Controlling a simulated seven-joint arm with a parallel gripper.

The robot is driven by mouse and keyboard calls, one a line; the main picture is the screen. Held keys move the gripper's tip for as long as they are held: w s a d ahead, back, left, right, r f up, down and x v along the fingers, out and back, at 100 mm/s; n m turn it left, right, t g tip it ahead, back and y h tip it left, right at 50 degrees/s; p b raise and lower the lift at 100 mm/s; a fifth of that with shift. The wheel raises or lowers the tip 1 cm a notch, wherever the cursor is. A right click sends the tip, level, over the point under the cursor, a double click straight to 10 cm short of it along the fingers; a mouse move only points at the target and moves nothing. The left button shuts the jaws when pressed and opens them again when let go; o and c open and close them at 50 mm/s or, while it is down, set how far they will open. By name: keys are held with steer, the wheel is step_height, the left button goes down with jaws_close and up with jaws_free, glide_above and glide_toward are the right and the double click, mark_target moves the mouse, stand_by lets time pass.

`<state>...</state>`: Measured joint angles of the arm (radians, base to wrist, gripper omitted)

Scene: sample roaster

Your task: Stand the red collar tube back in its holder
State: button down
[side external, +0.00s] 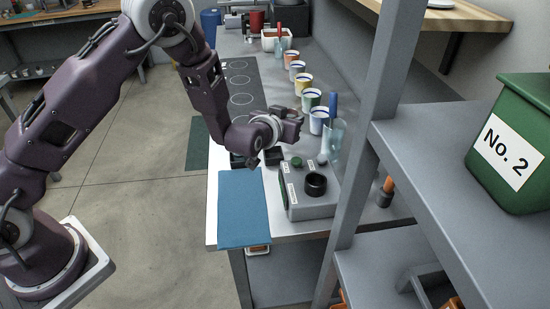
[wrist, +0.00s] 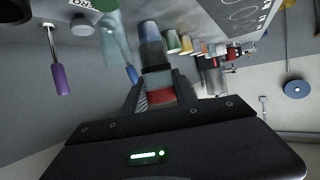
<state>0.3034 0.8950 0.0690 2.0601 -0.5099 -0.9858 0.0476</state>
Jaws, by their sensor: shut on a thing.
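The red collar tube (wrist: 160,97) shows in the wrist view as a red band with a grey part beyond it. My gripper (wrist: 161,92) is shut on it, one dark finger on each side. In the side external view my gripper (side external: 290,120) is low over the bench, behind the grey box and left of the row of cups. The tube is hidden or too small to make out there.
A grey box (side external: 312,208) with a black ring stands at the near bench end. A glass (side external: 332,143) with a blue-handled tool stands close to my gripper's right. Several cups (side external: 311,98) line the bench. A blue mat (side external: 243,208) lies at the front left. A shelf post (side external: 375,110) rises at right.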

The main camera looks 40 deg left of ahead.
steer(key=w+a+f+n+y, duration=0.2)
steer(key=a, duration=0.5)
steer(key=f, duration=1)
steer(key=shift+s+d, duration=0.2)
steer(key=c, duration=1)
jaws_free()
steer(key=shift+f, duration=0.1)
